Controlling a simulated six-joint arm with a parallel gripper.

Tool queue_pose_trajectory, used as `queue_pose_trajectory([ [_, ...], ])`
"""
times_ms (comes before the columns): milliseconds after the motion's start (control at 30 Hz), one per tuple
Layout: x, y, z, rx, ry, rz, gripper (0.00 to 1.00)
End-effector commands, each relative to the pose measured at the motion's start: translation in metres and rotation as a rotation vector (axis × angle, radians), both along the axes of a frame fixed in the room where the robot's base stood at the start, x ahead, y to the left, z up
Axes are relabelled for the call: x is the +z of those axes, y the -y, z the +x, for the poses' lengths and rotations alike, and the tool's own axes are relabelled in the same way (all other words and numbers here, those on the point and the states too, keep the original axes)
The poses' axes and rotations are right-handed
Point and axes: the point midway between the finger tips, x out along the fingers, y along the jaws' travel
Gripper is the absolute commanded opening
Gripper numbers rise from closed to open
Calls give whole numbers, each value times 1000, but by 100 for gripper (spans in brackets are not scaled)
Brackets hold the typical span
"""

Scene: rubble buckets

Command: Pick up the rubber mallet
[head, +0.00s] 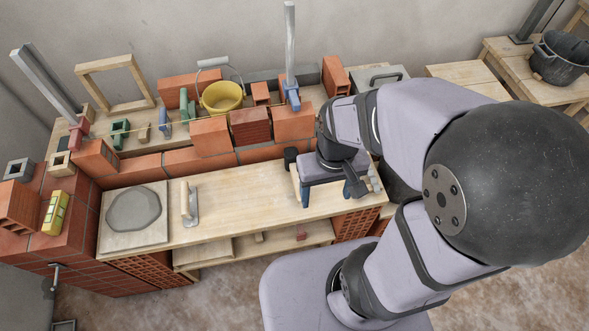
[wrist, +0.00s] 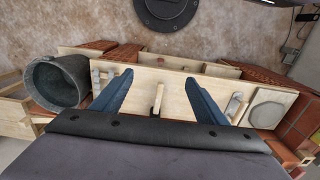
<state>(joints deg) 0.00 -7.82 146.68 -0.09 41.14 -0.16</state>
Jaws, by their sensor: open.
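The rubber mallet (head: 290,157) lies on the wooden bench top, its black head toward the brick row and its pale wooden handle toward me. In the head view it shows just left of my gripper, which may cover part of it. My gripper (head: 331,196) is above the right part of the bench, pointing down, with its blue fingers apart. In the wrist view the mallet's handle (wrist: 158,98) shows between the two open fingers of my gripper (wrist: 159,77). The head is hidden there behind the gripper body. Nothing is held.
A plastering float (head: 190,207) and a board with grey mortar (head: 105,215) are on the bench's left. A brick row (head: 190,160) runs behind, with a yellow bucket (head: 222,97) beyond. A dark bucket (wrist: 58,82) stands beside the bench. The bench middle is clear.

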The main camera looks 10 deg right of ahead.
Motion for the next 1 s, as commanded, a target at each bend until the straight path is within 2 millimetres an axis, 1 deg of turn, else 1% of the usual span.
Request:
queue_pose_trajectory([
  [33,0,0,0,0,0,0,54],
  [67,0,0,0,0,0,0,47],
  [100,0,0,0,0,0,0,42],
  [367,0,0,0,0,0,0,42],
  [467,-6,-1,0,3,-2,0,42],
  [567,-20,-1,-8,6,-46,0,42],
  [667,-41,-2,-21,10,-120,0,42],
  [733,-60,-3,-33,13,-189,-1,42],
  [800,-77,-3,-38,17,-248,-2,42],
  [900,-102,-4,-34,21,-313,-3,42],
  [967,-117,-5,-27,24,-341,-4,42],
  [1000,-127,-5,-21,26,-355,-4,42],
])
